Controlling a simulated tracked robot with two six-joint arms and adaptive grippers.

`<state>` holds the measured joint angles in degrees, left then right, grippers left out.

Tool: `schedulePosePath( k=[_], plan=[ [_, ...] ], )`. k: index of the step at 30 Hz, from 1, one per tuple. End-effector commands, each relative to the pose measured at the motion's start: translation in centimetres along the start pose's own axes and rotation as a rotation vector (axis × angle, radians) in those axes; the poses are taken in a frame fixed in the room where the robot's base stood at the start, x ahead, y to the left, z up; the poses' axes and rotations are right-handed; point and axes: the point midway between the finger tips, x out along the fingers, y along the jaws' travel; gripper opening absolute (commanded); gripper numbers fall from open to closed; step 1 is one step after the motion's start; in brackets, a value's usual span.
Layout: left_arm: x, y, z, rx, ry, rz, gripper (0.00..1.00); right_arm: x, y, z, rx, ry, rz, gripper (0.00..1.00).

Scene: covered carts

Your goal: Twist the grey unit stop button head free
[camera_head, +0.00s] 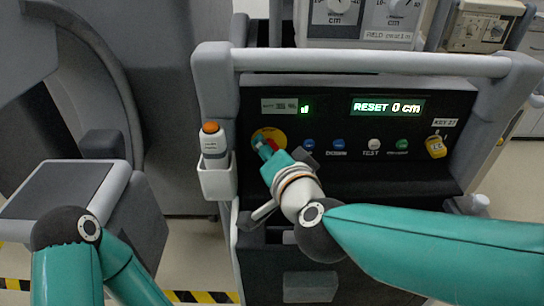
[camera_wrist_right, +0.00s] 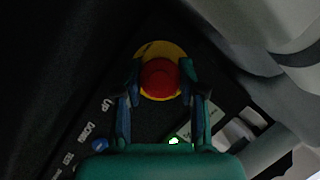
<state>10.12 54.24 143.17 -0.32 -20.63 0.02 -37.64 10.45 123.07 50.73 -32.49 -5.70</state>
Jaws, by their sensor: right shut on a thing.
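The stop button head is red and round (camera_wrist_right: 159,78) in the right wrist view, on a yellow disc (camera_wrist_right: 160,48). The yellow disc also shows in the head view (camera_head: 277,134) at the left of the grey unit's black panel (camera_head: 330,165). My right gripper (camera_head: 262,143) is at the button, and its fingers stand on both sides of the red head in the wrist view (camera_wrist_right: 160,82), shut on it. In the head view the gripper mostly hides the button. My left arm shows at the lower left, but its gripper is out of the picture.
A lit display (camera_head: 387,107) reads RESET 0 cm. Several small buttons (camera_head: 338,144) line the panel right of the gripper. A handset with an orange top (camera_head: 211,128) sits in a holder at the left. A grey handle bar (camera_head: 370,62) spans above.

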Motion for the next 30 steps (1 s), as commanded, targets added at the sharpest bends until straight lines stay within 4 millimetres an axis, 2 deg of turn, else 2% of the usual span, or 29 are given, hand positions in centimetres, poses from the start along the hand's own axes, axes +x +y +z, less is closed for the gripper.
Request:
schedulePosePath(
  k=[9,10,15,25,30],
  plan=[
    [0.0,0.0,0.0,0.000,0.000,0.000,0.40,0.0,0.3,0.0,0.005,0.000,0.006,0.05],
    [0.0,0.0,0.0,0.000,0.000,0.000,0.40,0.0,0.3,0.0,0.005,0.000,0.006,0.41],
    [0.0,0.0,0.0,0.000,0.000,0.000,0.40,0.0,0.2,0.0,0.004,0.000,0.005,0.66],
    [0.0,0.0,0.0,0.000,0.000,0.000,0.40,-0.2,0.1,0.0,0.002,0.000,0.002,0.66],
    [-0.1,0.0,0.0,0.000,0.000,0.000,0.40,-1.6,-0.1,-0.1,0.003,0.001,-0.002,0.66]
  ],
)
